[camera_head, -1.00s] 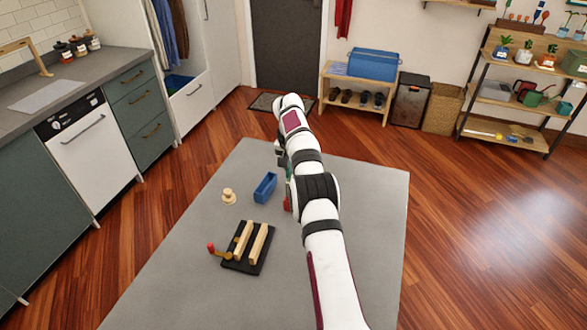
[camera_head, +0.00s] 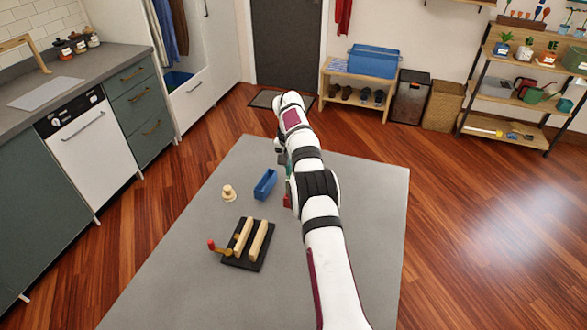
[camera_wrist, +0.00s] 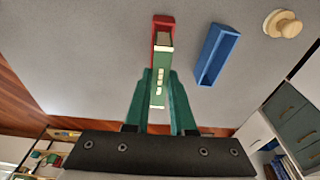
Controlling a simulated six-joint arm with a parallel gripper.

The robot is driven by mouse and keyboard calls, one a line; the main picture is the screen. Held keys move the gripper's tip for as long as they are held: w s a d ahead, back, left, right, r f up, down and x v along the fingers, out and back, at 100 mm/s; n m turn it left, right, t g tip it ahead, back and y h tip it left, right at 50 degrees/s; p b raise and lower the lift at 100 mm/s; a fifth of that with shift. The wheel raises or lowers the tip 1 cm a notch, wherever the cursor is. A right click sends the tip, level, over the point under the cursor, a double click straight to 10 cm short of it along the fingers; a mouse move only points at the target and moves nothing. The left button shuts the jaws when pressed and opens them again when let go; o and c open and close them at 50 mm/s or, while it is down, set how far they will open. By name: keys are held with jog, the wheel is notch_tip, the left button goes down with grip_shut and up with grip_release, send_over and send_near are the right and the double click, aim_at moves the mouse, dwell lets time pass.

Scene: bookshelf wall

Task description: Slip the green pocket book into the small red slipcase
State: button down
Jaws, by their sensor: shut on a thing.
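The green pocket book (camera_wrist: 158,92) stands between the two green fingers of my gripper (camera_wrist: 160,76) in the wrist view, its spine with pale marks showing. My gripper is shut on it. The small red slipcase (camera_wrist: 163,21) is straight beyond the book's far end, in line with it. The book's end overlaps the slipcase's near opening in the picture; I cannot tell how far inside it is. In the head view, the slipcase (camera_head: 287,201) shows as a small red patch beside my arm, which hides most of the book and gripper.
A blue open box (camera_head: 265,184) stands left of the slipcase. A pale wooden knob-shaped piece (camera_head: 228,193) is farther left. A black base with two wooden bars (camera_head: 245,244) and a red-tipped handle lies nearer. The grey tabletop (camera_head: 371,215) is clear on the right.

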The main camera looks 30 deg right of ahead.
jog(key=shift+f, duration=2.05)
jog(key=shift+c, duration=1.4)
grip_release()
jog(key=shift+r, duration=3.45)
